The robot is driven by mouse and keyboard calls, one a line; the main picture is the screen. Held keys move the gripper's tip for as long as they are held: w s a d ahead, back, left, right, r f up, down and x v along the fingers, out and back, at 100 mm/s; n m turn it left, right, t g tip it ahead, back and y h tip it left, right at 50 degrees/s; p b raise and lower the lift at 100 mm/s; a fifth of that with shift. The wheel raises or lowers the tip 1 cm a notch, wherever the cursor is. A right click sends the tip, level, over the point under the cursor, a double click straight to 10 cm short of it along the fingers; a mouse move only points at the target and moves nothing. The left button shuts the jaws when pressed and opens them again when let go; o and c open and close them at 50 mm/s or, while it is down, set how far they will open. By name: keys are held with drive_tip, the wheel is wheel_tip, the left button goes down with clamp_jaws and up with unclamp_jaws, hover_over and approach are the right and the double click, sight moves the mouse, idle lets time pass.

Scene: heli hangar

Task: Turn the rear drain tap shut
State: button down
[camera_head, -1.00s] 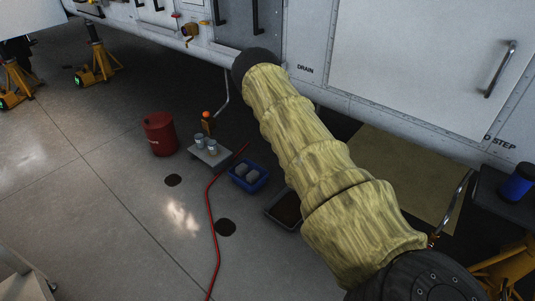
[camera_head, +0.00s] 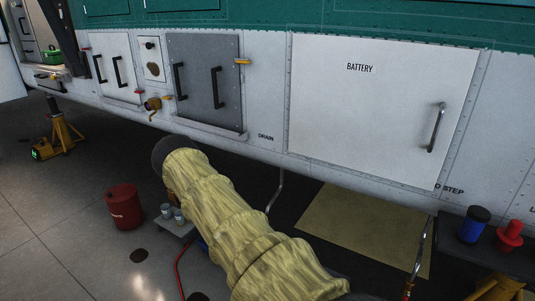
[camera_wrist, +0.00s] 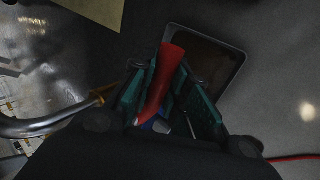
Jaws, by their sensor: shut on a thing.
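In the wrist view my gripper (camera_wrist: 168,95) is shut on a red lever (camera_wrist: 170,65), with the teal fingers on either side of it. The lever slopes upward between the fingers and sticks out past them. A small blue part (camera_wrist: 161,126) shows at its lower end. The tap body the lever may belong to is mostly hidden by the fingers and the palm. In the head view my yellow-sleeved arm hides my gripper and the lever. A bent metal pipe (camera_head: 277,192) hangs below the hull near the DRAIN label (camera_head: 266,137).
A dark tray (camera_wrist: 233,67) lies on the floor beyond the fingers; a bright metal pipe (camera_wrist: 35,127) runs close on the left. A red canister (camera_head: 124,207) and yellow jack (camera_head: 58,136) stand at left. A shelf (camera_head: 487,240) with blue and red items is at right.

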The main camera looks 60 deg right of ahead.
drive_tip(key=shift+s, duration=0.35)
drive_tip(key=c, duration=1.4)
unclamp_jaws()
drive_tip(key=shift+d, duration=0.1)
drive_tip(key=shift+o, duration=0.2)
drive_tip(key=shift+w, duration=0.3)
drive_tip(key=v, duration=1.2)
